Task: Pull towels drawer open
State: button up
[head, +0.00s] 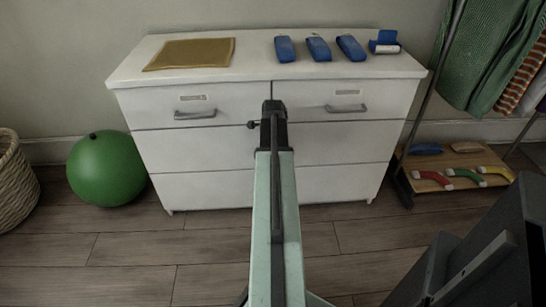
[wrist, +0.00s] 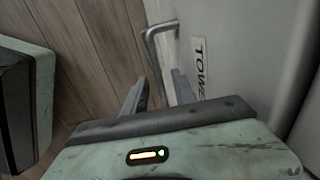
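The white dresser (head: 225,188) has two top drawers side by side. In the wrist view a label (wrist: 199,68) reading "TOWE", its end hidden, sits beside a grey bar handle (wrist: 151,48). These appear to belong to the top left drawer (head: 150,108), whose handle (head: 195,115) is clear in the head view; its label is too small to read there. The drawer is shut. My gripper (wrist: 158,92) is open and empty. The handle lies ahead of its fingertips, lined up with the gap. In the head view my gripper (head: 252,125) is right of that handle.
The top right drawer has its own handle (head: 346,108). A green ball (head: 106,168) and a wicker basket (head: 14,170) stand left; a rack with a low shelf (head: 440,183) stands right.

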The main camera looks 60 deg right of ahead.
grip_shut()
jog(key=shift+d, duration=0.2)
dwell(1.1)
